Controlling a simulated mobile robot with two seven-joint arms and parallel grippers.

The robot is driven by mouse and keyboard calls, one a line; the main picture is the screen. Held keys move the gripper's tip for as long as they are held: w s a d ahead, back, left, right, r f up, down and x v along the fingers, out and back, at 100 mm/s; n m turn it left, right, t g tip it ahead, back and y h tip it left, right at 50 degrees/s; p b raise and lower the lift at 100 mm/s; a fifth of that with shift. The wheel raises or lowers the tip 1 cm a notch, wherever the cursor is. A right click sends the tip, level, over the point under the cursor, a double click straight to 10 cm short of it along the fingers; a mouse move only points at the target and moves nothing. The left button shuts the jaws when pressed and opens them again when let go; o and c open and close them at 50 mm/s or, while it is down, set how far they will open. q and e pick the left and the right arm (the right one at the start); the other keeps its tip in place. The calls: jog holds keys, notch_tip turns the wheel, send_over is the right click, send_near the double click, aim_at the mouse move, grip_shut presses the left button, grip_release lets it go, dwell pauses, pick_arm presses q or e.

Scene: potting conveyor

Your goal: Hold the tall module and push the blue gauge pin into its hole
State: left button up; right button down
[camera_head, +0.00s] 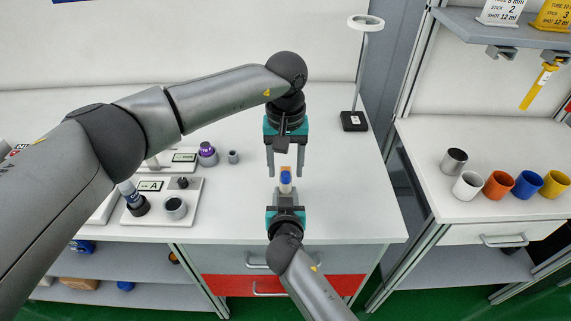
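A small upright piece with a tan top, a blue band (285,178) and a pale lower part stands at the middle of the white table. I cannot tell which part is the tall module and which the gauge pin, and no hole shows. My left gripper (285,174) points down over it, fingers apart on either side, with visible gaps. My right gripper (286,192) reaches in from the front, close to the pale part. Its fingers are foreshortened, so I cannot tell whether it grips.
At left, a white board (160,214) bears a grey ring cup and a leaning blue-topped tube (130,194). A purple-topped piece (207,153) stands behind. A ring stand (354,121) is at the back right. The right table holds several coloured cups (498,184). The main table's right side is clear.

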aim_at(285, 174)
pick_arm(q)
notch_tip(285, 174, up, 12)
dwell(0.7)
pick_arm(e)
jog(key=shift+c, duration=2.2)
grip_release()
jog(key=shift+s, duration=0.1)
